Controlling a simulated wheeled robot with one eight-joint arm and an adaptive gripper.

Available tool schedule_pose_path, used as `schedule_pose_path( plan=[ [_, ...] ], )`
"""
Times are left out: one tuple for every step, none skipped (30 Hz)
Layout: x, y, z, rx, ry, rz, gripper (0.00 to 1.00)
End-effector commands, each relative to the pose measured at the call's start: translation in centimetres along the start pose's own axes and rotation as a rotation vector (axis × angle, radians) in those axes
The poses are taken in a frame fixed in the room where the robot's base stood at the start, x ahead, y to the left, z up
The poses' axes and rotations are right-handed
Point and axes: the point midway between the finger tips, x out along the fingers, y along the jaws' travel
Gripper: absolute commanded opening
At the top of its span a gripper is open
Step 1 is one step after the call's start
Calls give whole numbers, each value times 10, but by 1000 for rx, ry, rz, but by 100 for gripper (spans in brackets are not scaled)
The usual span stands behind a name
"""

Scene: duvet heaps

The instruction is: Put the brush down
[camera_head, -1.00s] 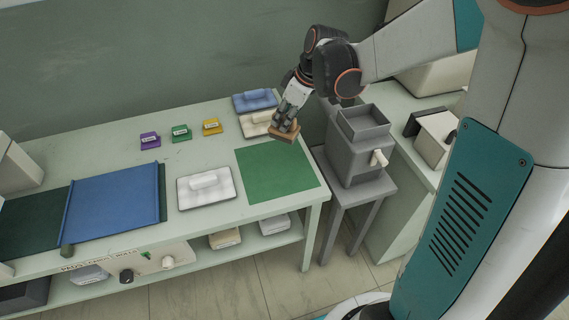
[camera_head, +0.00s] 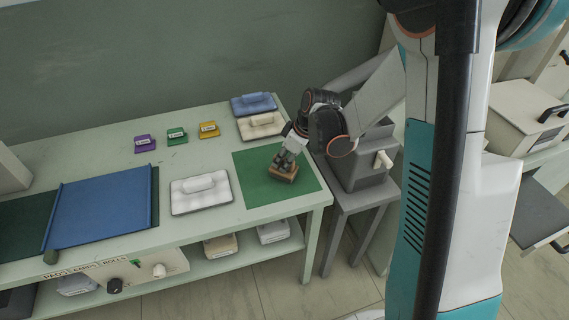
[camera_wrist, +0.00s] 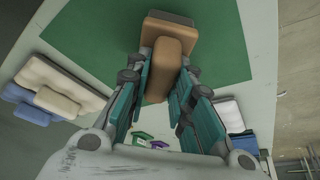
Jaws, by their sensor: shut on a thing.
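The brush (camera_head: 282,173) is a brown block with a raised handle. In the wrist view the brush (camera_wrist: 170,45) sits between the two fingers, with its handle gripped. My gripper (camera_head: 288,160) is shut on the handle, over the green mat (camera_head: 250,188) at the right end of the table. In the wrist view my gripper (camera_wrist: 168,75) has a finger on each side of the handle. The brush is at or just above the mat; I cannot tell whether it touches.
A white padded block (camera_head: 200,192) lies left of the mat. A cream block (camera_head: 260,126) and a blue block (camera_head: 253,103) lie behind it. Small purple, green and yellow blocks (camera_head: 208,129) stand further left. A grey box machine (camera_head: 362,160) stands close on the right.

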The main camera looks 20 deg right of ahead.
Motion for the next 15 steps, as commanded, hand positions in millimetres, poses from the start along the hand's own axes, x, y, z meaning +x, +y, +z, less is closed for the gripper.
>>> schedule_pose_path(
  plan=[
    [6,0,2,0,0,0,0],
    [6,0,3,0,0,0,0],
    [6,0,2,0,0,0,0],
    [6,0,2,0,0,0,0],
    [5,0,2,0,0,0,0],
    [5,0,2,0,0,0,0],
    [5,0,2,0,0,0,0],
    [5,0,2,0,0,0,0],
    [5,0,2,0,0,0,0],
    [6,0,3,0,0,0,0],
    [7,0,3,0,0,0,0],
    [8,0,4,0,0,0,0],
    [9,0,4,0,0,0,24],
    [8,0,3,0,0,0,30],
    [8,0,3,0,0,0,39]
  ],
)
